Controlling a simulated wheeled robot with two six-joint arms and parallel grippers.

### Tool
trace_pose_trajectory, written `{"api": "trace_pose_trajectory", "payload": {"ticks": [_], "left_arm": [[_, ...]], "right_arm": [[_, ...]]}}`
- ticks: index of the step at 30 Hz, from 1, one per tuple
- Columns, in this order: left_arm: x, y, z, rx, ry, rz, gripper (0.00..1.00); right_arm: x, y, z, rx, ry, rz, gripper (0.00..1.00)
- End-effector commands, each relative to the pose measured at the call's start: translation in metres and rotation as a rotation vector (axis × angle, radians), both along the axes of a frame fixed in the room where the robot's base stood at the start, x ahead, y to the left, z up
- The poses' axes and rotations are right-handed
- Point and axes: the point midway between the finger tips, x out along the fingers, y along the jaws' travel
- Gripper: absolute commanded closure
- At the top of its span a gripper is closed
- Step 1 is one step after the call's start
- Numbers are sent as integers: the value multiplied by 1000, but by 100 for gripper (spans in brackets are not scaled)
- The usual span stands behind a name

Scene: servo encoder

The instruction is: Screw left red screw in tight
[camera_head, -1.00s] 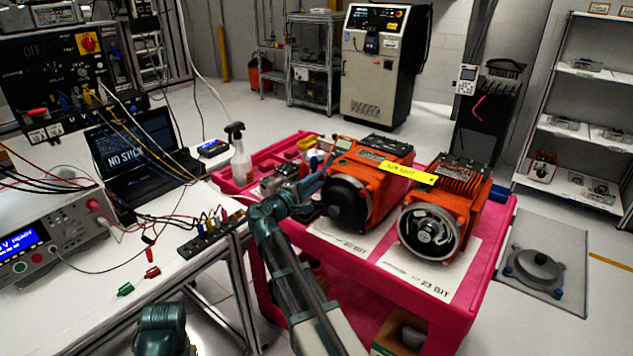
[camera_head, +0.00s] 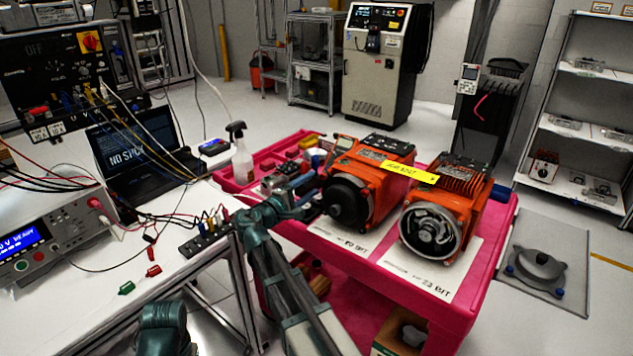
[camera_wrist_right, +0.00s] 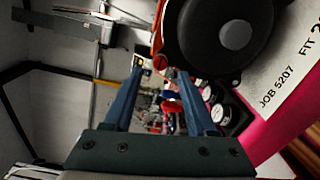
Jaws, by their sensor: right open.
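Two orange servo motors stand side by side on a red cart: the left one (camera_head: 373,178) has a dark round end cover (camera_head: 347,202), the right one (camera_head: 447,210) has its round end open, showing inner parts. My right gripper (camera_head: 318,186) is close to the left motor's left side. In the right wrist view, its two blue fingers (camera_wrist_right: 159,74) are open and empty, beside the dark round cover (camera_wrist_right: 225,35). I cannot make out the left red screw in either view. My left gripper is not in view.
The red cart (camera_head: 485,290) carries printed white sheets (camera_head: 425,272) under the motors and small parts behind my right gripper. A spray bottle (camera_head: 241,160) stands at its back left. The white workbench (camera_head: 85,315) with cables and a laptop (camera_head: 140,155) is left.

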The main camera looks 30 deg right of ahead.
Motion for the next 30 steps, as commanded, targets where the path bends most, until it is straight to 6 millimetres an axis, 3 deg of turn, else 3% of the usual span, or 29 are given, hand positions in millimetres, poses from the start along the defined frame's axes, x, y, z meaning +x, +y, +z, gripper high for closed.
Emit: {"api": "trace_pose_trajectory", "payload": {"ticks": [6,13,19,30], "left_arm": [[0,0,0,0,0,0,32],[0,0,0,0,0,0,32],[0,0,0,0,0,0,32],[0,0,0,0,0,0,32]], "right_arm": [[-20,47,0,1,0,3,43],[-33,79,0,1,-1,2,43],[-38,90,0,0,-1,0,43],[-38,91,0,0,-1,0,43]]}}
